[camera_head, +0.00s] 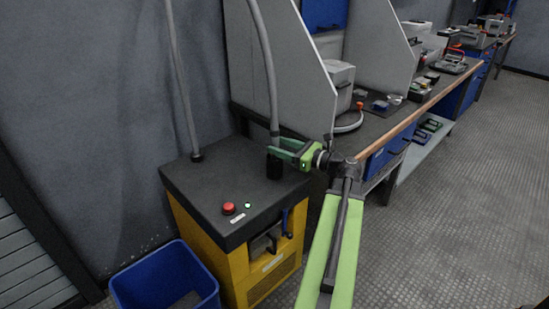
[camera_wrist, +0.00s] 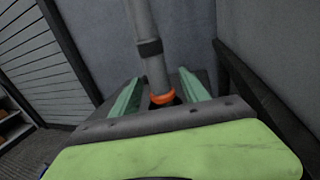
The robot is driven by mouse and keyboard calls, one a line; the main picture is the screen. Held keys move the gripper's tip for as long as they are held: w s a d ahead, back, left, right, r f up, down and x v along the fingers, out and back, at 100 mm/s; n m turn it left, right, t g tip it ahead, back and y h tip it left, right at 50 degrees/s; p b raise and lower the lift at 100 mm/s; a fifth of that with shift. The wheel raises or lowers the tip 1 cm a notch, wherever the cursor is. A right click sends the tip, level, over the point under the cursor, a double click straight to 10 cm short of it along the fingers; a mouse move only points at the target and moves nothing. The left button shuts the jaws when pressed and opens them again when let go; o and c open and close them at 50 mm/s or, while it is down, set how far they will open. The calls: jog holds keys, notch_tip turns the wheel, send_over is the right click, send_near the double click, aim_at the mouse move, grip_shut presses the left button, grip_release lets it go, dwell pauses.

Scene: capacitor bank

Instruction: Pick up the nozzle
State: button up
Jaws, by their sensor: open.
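A grey hose (camera_head: 262,60) hangs down to a dark cylindrical end piece, which looks like the nozzle (camera_head: 274,165), standing upright on the black top of a yellow cabinet (camera_head: 230,265). In the wrist view the grey tube (camera_wrist: 157,72) has a black band and an orange ring (camera_wrist: 162,98) near its lower end. My gripper (camera_head: 273,148) reaches in from the right at the height of the hose's lower end. In the wrist view its two green fingers (camera_wrist: 160,88) are apart, with the tube between them. The tube's very bottom is hidden behind my gripper's palm.
A second grey pipe (camera_head: 181,80) meets the cabinet top at the back left. A red button (camera_head: 229,208) sits near the front. A blue bin (camera_head: 165,278) stands at the left. A grey panel (camera_head: 285,75) and a workbench (camera_head: 400,118) are to the right. Floor at right is clear.

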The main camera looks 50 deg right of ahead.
jog(key=shift+w+a, duration=0.2)
jog(key=shift+w, duration=0.7)
jog(key=shift+w+a, duration=0.25)
jog(key=shift+w, duration=0.65)
jog(key=shift+w+a, duration=0.2)
jog(key=shift+w, duration=0.7)
jog(key=shift+s, duration=0.1)
grip_shut()
